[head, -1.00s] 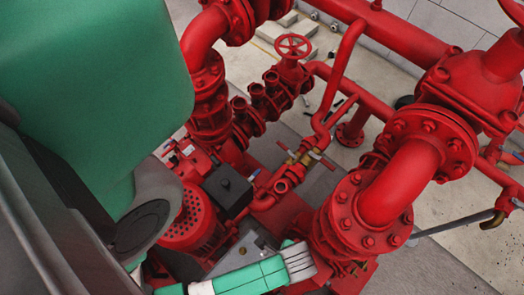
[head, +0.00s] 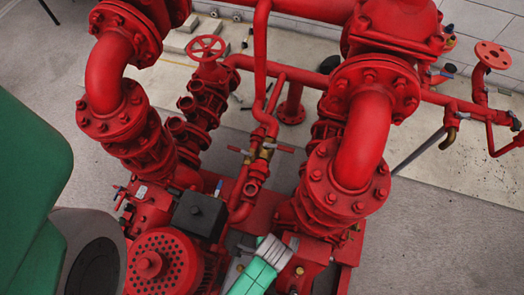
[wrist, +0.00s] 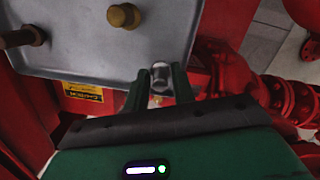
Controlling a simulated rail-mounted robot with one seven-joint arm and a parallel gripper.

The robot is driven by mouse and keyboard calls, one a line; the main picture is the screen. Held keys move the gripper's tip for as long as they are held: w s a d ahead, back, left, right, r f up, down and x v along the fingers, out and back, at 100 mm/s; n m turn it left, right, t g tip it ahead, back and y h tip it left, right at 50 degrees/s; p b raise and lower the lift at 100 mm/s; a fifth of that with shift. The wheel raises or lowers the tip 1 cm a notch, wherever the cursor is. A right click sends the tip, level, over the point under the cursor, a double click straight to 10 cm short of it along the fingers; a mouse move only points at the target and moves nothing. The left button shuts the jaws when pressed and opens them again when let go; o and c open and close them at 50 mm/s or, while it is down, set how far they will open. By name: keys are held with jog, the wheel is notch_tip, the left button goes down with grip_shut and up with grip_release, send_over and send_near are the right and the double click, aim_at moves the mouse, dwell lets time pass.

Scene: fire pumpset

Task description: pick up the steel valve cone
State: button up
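The steel valve cone (wrist: 158,84) is a small grey metal piece, seen in the wrist view at the lower right edge of the grey tray. The fingers hide the cone's sides. Whether it still touches the tray cannot be told. In the head view I cannot make out the cone or the fingertips.
The grey tray (wrist: 90,55) holds a brass piece (wrist: 124,16) and a rusty brown piece (wrist: 22,37). Red pump pipework stands close around, with a large elbow (head: 365,140), a handwheel (head: 206,47) and a black box (head: 199,214). Bare floor (head: 440,235) lies at right.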

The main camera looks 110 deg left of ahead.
grip_shut()
notch_tip(320, 180, up, 10)
jog(key=p, duration=0.4)
dwell(0.4)
